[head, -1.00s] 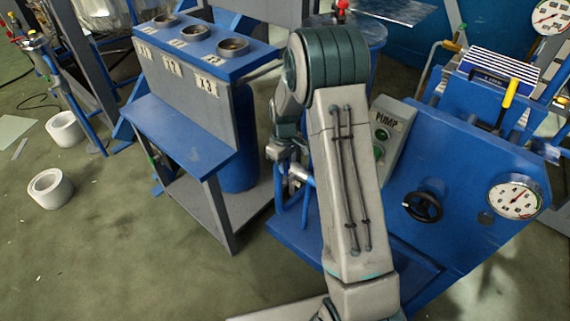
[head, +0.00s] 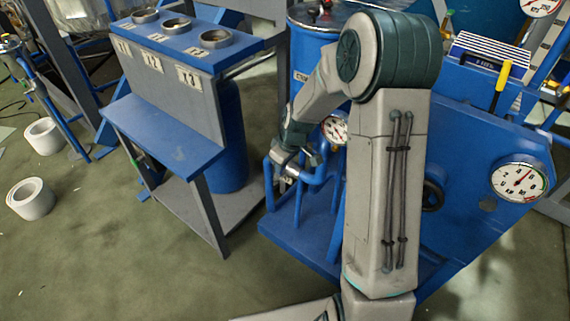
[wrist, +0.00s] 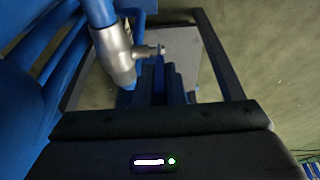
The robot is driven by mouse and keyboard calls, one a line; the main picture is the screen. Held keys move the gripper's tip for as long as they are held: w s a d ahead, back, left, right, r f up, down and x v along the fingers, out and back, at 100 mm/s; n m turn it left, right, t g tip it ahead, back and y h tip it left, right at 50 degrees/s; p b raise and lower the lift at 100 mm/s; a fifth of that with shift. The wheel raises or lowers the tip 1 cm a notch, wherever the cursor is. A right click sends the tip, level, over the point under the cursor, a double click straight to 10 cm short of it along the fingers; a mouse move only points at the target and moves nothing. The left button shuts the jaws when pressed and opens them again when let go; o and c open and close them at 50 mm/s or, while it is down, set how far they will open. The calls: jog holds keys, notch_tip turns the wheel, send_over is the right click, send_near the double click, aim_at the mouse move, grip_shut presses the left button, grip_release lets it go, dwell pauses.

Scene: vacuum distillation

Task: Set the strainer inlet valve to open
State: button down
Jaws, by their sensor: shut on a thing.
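The strainer inlet valve shows in the wrist view as a silver metal valve body (wrist: 115,55) on a blue pipe, with a short stem pointing right. In the head view the same silver fitting (head: 292,171) sits low on the blue pipework, partly covered by my wrist. My gripper (wrist: 163,84) is right beside the valve body, its fingers close together around a narrow blue part that looks like the valve's handle. In the head view my gripper (head: 305,158) is at the pipe, its fingers small and partly hidden. The handle's exact angle is hard to make out.
A blue drum (head: 312,50) and a gauge (head: 334,129) stand behind my wrist. A blue panel with a gauge (head: 519,179) is right of my arm, which partly hides a black handwheel (head: 432,196). A blue-topped bench (head: 170,135) is left; open floor lies in front.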

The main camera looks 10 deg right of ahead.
jog(key=c, duration=1.5)
grip_release()
jog(key=p+v, duration=0.4)
jog(key=v, duration=0.9)
jog(key=shift+r, duration=0.4)
jog(key=shift+s+d, duration=0.1)
jog(key=shift+c, duration=0.3)
